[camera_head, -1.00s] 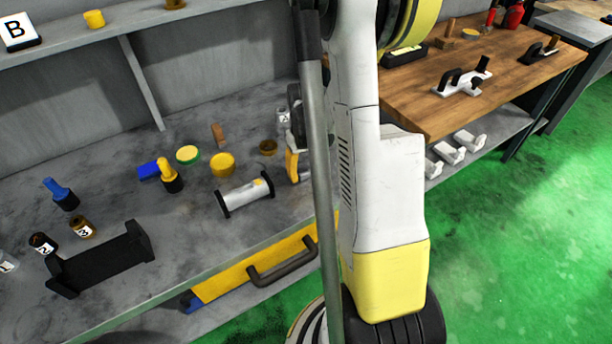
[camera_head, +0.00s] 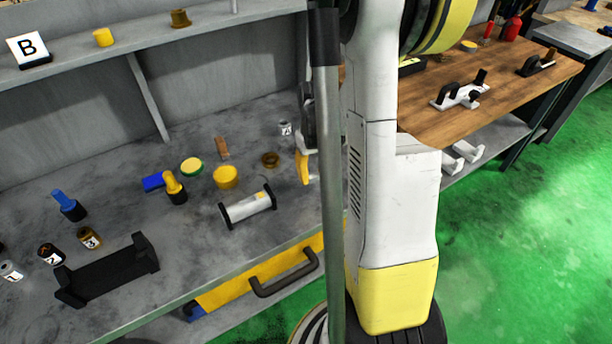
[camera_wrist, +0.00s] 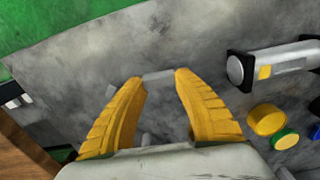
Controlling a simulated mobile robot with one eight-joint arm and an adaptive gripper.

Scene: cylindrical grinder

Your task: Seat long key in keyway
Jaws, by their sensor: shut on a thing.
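My gripper (camera_wrist: 160,80) has yellow fingers. In the wrist view its tips are shut on a small grey bar, which looks like the long key (camera_wrist: 158,77), above the grey bench. In the head view only part of the gripper (camera_head: 302,168) shows; my arm hides the rest and the key. A silver shaft (camera_head: 240,211) with a yellow mark lies between black end supports on the bench, left of my gripper. It also shows at the right of the wrist view (camera_wrist: 272,63), apart from the key. I cannot make out the keyway.
An empty black cradle (camera_head: 108,272) is at the front left. A wooden bench (camera_head: 440,125) is on the right.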

